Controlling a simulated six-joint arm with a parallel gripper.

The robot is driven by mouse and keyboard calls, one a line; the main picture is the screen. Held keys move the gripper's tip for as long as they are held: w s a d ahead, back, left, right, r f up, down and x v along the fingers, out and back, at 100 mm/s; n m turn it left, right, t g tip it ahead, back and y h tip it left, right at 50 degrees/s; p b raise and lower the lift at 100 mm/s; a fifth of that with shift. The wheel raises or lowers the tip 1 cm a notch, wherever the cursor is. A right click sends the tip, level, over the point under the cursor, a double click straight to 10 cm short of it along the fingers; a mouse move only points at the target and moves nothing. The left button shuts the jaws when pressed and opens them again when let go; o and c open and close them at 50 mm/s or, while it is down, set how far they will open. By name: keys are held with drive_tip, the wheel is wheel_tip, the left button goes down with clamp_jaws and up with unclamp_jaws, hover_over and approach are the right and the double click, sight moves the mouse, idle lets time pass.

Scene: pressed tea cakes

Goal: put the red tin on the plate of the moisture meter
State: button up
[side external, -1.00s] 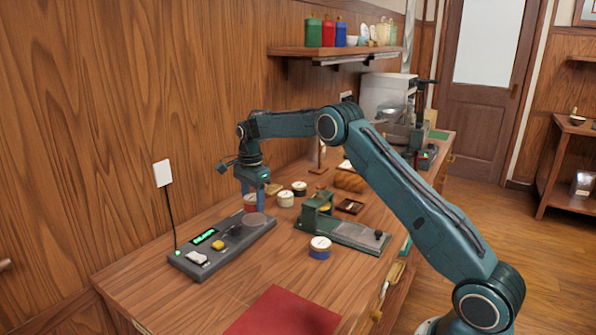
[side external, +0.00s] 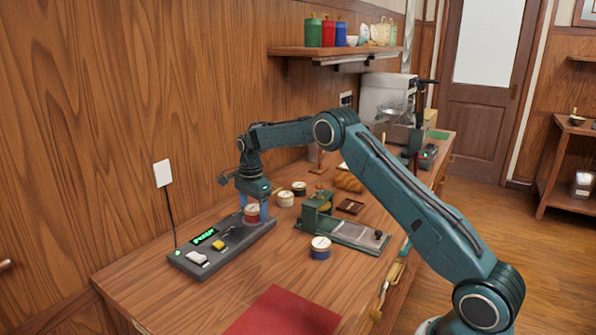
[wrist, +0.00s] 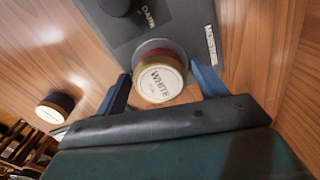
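The red tin (side external: 251,214) stands upright on the round plate of the moisture meter (side external: 205,262), covering most of the plate. In the wrist view the tin's pale lid (wrist: 159,84) reads "WHITE", and a grey rim of the plate (wrist: 157,43) shows behind it. My gripper (side external: 253,212) points down over the meter with one finger on each side of the tin. In the wrist view my gripper (wrist: 160,76) is spread, with a gap visible between each finger and the tin.
A green device (side external: 345,233) lies to the right. A red mat (side external: 283,314) lies in front. The wall with a cable (side external: 171,220) is close behind the meter.

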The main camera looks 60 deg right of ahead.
sight(254, 208)
drive_tip(key=shift+r, duration=0.1)
wheel_tip(254, 208, up, 12)
idle(0.9)
drive_tip(key=shift+r, duration=0.15)
idle(0.3)
drive_tip(key=s+a+r+n+t, duration=0.1)
drive_tip(key=s+a+r+n, duration=0.4)
drive_tip(key=s+r, duration=0.3)
drive_tip(key=s+a+r+n+t, duration=0.2)
drive_tip(key=s+a+r+n, duration=0.3)
drive_tip(key=s, duration=0.4)
drive_tip(key=s+a+f+n+t, duration=0.1)
drive_tip(key=s+a+f+n, duration=0.1)
drive_tip(key=s, duration=0.6)
drive_tip(key=s+a+f+n, duration=0.1)
drive_tip(key=s+n, duration=0.3)
drive_tip(key=s, duration=0.4)
drive_tip(key=s+a+f+n+t, duration=0.1)
drive_tip(key=s+n, duration=0.3)
drive_tip(key=s, duration=0.4)
drive_tip(key=shift+s+a+f+t, duration=0.3)
drive_tip(key=shift+a+f, duration=0.5)
drive_tip(key=shift+f, duration=0.05)
